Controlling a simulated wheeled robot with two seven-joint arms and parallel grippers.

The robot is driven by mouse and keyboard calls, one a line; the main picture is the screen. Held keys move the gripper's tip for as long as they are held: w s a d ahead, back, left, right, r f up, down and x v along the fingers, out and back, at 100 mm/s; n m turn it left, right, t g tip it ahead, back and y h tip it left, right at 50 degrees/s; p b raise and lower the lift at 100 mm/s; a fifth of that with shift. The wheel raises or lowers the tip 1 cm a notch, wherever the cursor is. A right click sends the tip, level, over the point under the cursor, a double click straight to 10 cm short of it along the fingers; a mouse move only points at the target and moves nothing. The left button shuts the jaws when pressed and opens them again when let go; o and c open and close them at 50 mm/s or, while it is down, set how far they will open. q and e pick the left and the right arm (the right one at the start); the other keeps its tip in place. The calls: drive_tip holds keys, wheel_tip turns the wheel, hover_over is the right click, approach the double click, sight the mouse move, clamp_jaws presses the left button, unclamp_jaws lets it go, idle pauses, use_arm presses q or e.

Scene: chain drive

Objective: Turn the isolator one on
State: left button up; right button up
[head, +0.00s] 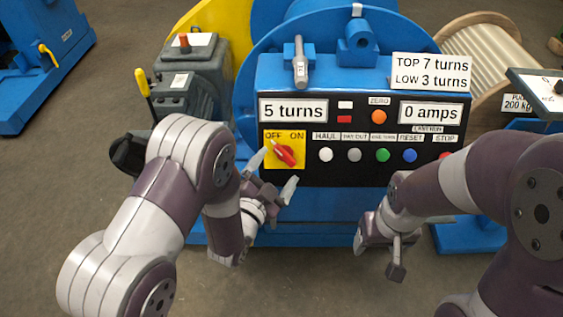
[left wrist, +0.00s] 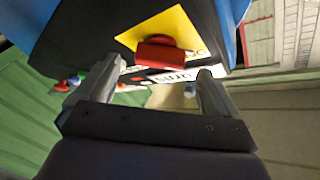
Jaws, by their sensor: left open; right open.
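The isolator is a red rotary knob (head: 286,154) on a yellow plate (head: 299,162) marked OFF and ON, at the left of the black panel. The knob lies slanted, its upper-left end toward OFF. My left gripper (head: 274,174) is open just in front of and below the knob, its fingers spread. In the left wrist view the red knob (left wrist: 167,55) shows beyond the open fingertips (left wrist: 160,78), with no visible contact. The yellow plate (left wrist: 182,24) is behind it. My right gripper (head: 379,256) is open and empty, low in front of the panel's right side.
Several push buttons, including white (head: 325,154), green (head: 382,154) and blue (head: 409,155), line the panel right of the isolator. Displays read 5 turns (head: 293,111) and 0 amps (head: 431,113). A grey lever (head: 300,66) stands on top. The floor in front is clear.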

sight(285, 155)
use_arm(q)
drive_tip(key=shift+x, duration=1.9)
drive_tip(key=c, duration=1.1)
drive_tip(key=shift+o, duration=0.3)
